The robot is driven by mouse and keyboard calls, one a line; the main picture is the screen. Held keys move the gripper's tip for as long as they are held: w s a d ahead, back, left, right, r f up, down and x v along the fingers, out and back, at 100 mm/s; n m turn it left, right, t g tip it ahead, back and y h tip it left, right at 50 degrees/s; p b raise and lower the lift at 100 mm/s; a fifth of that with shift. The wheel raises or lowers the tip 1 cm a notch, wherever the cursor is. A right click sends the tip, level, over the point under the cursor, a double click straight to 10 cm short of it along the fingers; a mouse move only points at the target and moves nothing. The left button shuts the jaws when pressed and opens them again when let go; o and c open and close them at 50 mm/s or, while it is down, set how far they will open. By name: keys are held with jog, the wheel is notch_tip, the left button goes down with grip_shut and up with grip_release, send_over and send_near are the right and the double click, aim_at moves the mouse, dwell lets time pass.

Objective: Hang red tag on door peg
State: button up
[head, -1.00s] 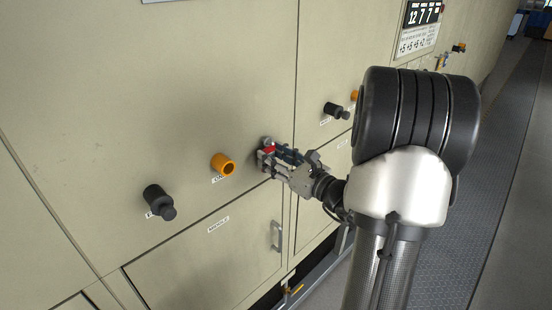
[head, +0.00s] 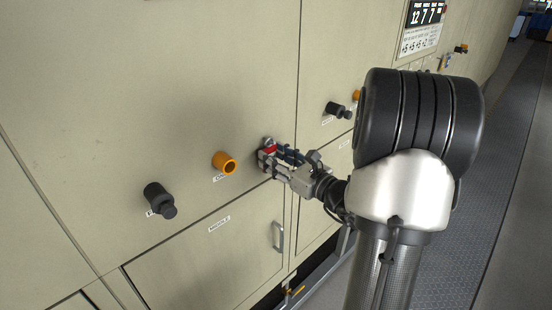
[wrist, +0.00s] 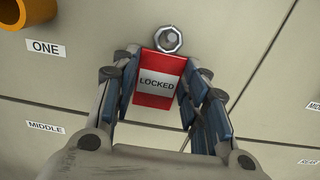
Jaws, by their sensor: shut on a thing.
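The red tag (wrist: 163,64) has a white band reading LOCKED and sits between the blue-padded fingers of my gripper (wrist: 166,105) in the wrist view. My gripper is shut on it, holding it by its sides. In the head view the tag (head: 270,149) shows as a small red patch in my gripper (head: 272,156), close to the door. A round metallic peg (wrist: 168,39) lies just above the tag's top edge in the wrist view. I cannot tell whether the tag's top is around the peg or only in front of it.
A black knob (head: 159,200) is further left. A lower panel (head: 208,264) with a metal handle (head: 278,236) is below. Another black knob (head: 338,110) is at right.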

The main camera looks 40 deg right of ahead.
jog(key=o, duration=0.9)
jog(key=shift+o, duration=0.2)
jog(key=shift+s, duration=0.1)
jog(key=s+d, duration=0.1)
jog(key=s, duration=1)
jog(key=shift+s, duration=0.4)
